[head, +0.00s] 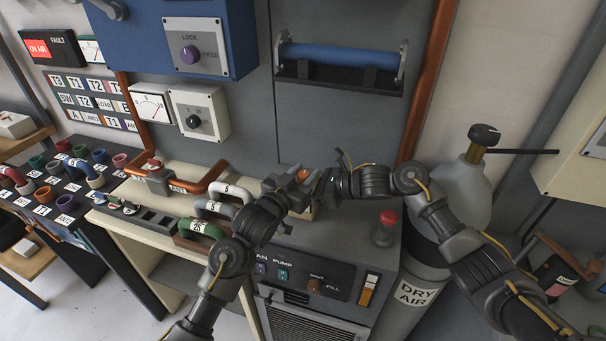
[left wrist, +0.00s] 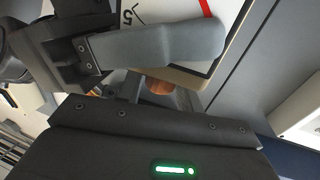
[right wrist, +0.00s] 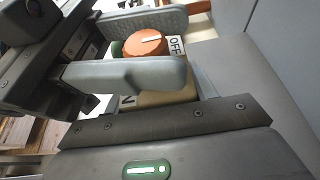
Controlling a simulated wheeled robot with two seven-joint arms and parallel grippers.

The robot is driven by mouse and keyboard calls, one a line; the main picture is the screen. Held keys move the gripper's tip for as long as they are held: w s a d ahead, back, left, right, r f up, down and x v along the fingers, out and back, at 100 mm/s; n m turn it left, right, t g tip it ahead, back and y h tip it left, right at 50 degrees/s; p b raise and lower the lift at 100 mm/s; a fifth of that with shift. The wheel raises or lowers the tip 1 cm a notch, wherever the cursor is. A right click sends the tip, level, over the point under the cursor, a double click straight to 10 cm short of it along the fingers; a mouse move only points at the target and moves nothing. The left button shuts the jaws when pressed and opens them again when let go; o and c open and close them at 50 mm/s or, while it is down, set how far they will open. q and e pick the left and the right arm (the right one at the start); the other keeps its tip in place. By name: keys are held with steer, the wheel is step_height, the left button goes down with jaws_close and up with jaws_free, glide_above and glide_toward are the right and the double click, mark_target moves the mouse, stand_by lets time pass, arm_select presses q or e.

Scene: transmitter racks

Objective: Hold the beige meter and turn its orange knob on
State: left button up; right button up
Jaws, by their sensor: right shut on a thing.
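The beige meter (head: 304,213) stands on the grey cabinet top, mostly hidden between my grippers in the head view. Its orange knob (right wrist: 145,43) has a white pointer mark directed toward the OFF label (right wrist: 176,46); part of the ON label shows below. My right gripper (right wrist: 155,48) has one finger on each side of the knob and is shut on it. My left gripper (head: 285,186) is at the meter's left. In the left wrist view one grey finger (left wrist: 165,47) crosses the meter's white dial (left wrist: 190,15); the other finger is not clear.
A red-capped jar (head: 384,230) stands right of my grippers on the cabinet. Several pipe handles, including a white one (head: 236,190), stand to the left. A blue roller (head: 340,56) hangs on the wall behind. A DRY AIR cylinder (head: 416,285) is at the right.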

arm_select(q)
steer(key=shift+c, duration=0.4)
steer(key=c, duration=0.6)
